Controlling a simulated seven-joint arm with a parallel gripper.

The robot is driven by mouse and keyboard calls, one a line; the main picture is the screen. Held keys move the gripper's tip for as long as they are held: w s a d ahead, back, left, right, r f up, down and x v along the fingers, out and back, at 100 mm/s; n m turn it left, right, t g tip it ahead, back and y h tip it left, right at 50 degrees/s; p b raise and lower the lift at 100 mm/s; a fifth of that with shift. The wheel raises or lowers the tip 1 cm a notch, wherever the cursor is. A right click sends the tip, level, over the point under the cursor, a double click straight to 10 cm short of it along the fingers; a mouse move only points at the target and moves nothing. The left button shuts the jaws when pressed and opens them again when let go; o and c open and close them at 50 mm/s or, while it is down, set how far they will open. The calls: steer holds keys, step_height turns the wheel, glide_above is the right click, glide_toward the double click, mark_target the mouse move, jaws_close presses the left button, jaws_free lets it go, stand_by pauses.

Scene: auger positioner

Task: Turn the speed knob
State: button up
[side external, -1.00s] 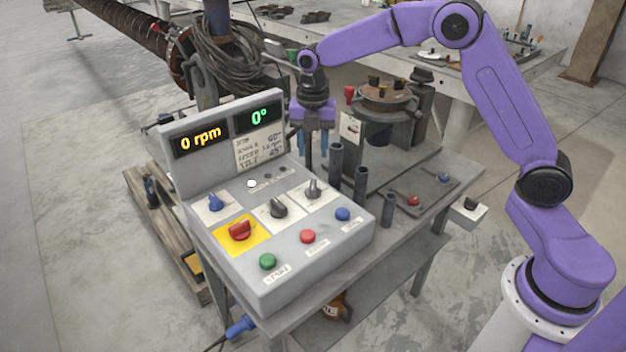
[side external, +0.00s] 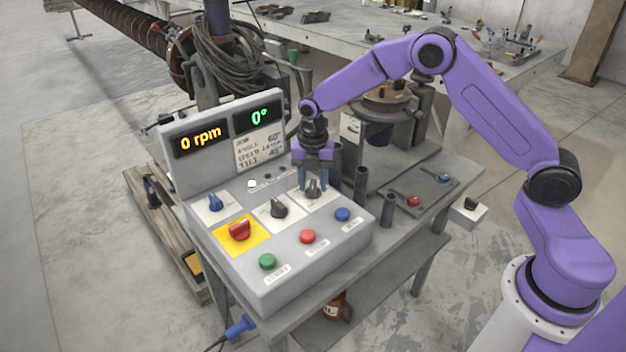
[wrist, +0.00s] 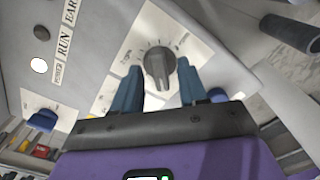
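The grey control panel (side external: 340,244) carries several knobs. A grey pointer knob (side external: 313,188) sits on a white dial plate at its right end. It also shows in the wrist view (wrist: 158,67), with tick marks around it. My gripper (side external: 313,184) is over this knob, pointing down. Its blue fingers are apart, one on each side of the knob, with gaps visible in the wrist view (wrist: 160,82). A darker knob (side external: 278,208) sits on the middle plate and a blue knob (side external: 215,202) on the left plate. I cannot read which is labelled speed.
The displays read 0 rpm (side external: 201,139) and 0° (side external: 259,117). A red switch (side external: 239,230) sits on a yellow plate. Green (side external: 268,261), red (side external: 307,236) and blue (side external: 343,214) buttons line the front. Dark upright tubes (side external: 361,184) stand close right of the panel.

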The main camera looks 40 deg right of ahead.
jaws_close()
steer(key=shift+m, duration=0.4)
steer(key=m, duration=0.3)
steer(key=shift+m, duration=0.4)
steer(key=m, duration=0.3)
steer(key=shift+m, duration=0.3)
steer(key=m, duration=0.4)
steer(key=shift+m, duration=1.8)
